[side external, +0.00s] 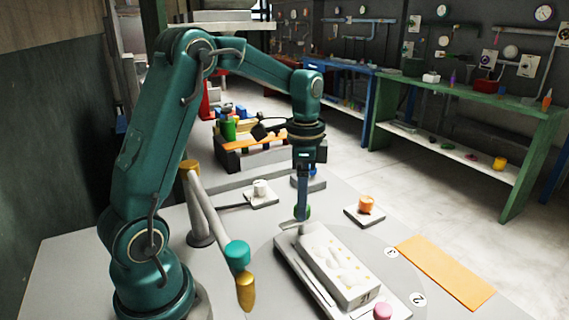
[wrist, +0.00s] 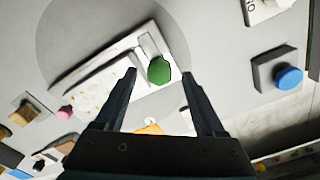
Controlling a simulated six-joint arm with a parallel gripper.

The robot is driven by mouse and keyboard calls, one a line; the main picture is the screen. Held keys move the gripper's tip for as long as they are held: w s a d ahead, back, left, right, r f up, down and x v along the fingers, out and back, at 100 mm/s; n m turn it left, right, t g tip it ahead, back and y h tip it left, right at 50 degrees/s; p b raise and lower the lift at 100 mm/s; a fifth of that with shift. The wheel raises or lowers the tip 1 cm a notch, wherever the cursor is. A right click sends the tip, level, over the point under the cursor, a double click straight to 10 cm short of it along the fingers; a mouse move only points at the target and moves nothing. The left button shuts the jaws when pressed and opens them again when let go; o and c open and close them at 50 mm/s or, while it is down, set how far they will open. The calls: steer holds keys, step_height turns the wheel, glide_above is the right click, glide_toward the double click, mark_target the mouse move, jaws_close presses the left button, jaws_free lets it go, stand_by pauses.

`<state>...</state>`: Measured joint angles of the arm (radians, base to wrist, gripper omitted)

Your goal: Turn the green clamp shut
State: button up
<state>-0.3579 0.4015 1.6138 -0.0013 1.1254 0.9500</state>
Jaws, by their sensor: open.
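The green clamp (wrist: 159,70) is a rounded green knob at the end of a white press. In the wrist view it sits between my two open fingertips, with a gap on each side. My gripper (wrist: 159,76) is open and points down over that end. In the side view my gripper (side external: 302,208) is at the far end of the press plate (side external: 283,241) and mostly hides the clamp. A white speckled foam block (side external: 335,262) lies on the press; it also shows in the wrist view (wrist: 100,93). I cannot tell whether the fingers touch the clamp.
A pink knob (side external: 382,311) stands at the near end of the press. An orange knob (side external: 366,204), a white knob (side external: 260,187) and a blue knob (wrist: 288,77) stand on separate bases around it. A jointed stand with a teal part (side external: 237,251) is left. An orange mat (side external: 445,272) lies right.

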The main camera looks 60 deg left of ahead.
steer(key=shift+f, duration=0.75)
jaws_close()
